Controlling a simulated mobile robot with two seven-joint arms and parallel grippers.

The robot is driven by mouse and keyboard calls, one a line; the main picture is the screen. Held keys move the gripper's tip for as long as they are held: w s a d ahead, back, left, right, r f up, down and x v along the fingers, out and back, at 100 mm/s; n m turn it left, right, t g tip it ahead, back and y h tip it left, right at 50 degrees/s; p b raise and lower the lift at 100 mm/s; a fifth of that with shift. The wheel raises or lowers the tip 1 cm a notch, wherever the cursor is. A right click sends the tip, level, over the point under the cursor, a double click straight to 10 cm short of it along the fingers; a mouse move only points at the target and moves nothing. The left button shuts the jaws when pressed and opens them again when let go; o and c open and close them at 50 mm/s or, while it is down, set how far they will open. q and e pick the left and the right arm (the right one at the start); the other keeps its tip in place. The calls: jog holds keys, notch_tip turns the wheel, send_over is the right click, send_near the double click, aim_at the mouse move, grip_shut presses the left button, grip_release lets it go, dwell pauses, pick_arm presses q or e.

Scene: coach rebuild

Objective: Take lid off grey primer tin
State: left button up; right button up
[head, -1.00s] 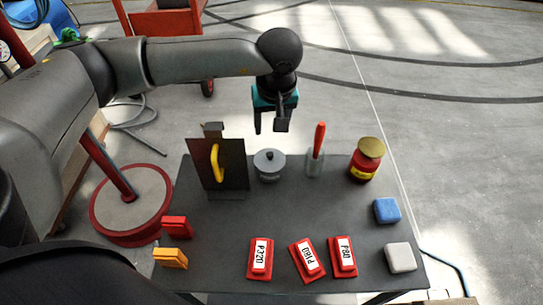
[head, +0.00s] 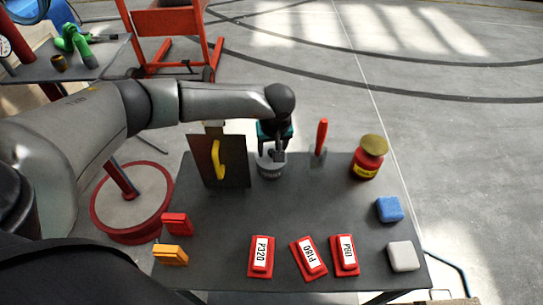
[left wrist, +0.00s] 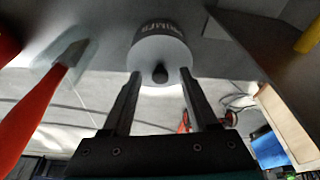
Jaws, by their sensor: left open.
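The grey primer tin (head: 270,171) stands on the dark table near its back edge, between a dark upright panel and a red-handled tool. In the left wrist view the tin (left wrist: 161,42) shows its lettering and its lid (left wrist: 164,62) with a dark knob (left wrist: 160,73). My left gripper (head: 271,156) is at the tin's top in the head view and hides part of the lid. In the left wrist view the left gripper's fingers (left wrist: 161,80) are apart, one on each side of the knob, with nothing between them touching. My right gripper is not in view.
A panel (head: 232,165) with a yellow handle stands close left of the tin. A red-handled tool (head: 320,140) and a red tin with a gold lid (head: 369,157) stand to the right. Labelled red blocks (head: 261,256) lie in front; the table's middle is clear.

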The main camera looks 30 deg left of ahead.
pick_arm(q)
jog(key=shift+f, duration=0.4)
grip_shut()
jog(key=shift+w, duration=0.1)
